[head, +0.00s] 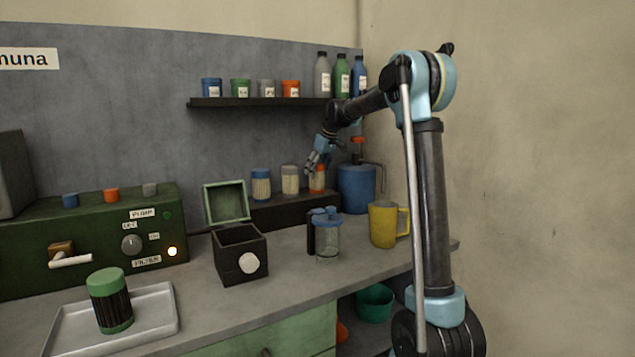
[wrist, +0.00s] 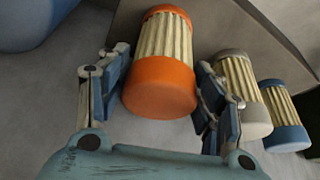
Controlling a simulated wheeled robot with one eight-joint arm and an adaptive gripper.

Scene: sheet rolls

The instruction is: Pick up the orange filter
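The orange filter (head: 318,181) stands on the low dark ledge at the back of the counter, at the right end of a row of filters. In the wrist view the orange filter (wrist: 160,85) has a pleated pale middle and orange ends. My gripper (head: 313,163) is at the upper part of the filter. In the wrist view the two fingers of my gripper (wrist: 158,92) are apart, one on each side of the orange filter. A thin gap shows by the fingers, and I cannot tell whether either touches.
A grey-white filter (head: 290,180) and a blue filter (head: 261,184) stand to the left. A blue canister (head: 357,188) is close on the right. A yellow mug (head: 384,224) and a glass jar (head: 327,240) stand in front. A shelf (head: 260,102) hangs above.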

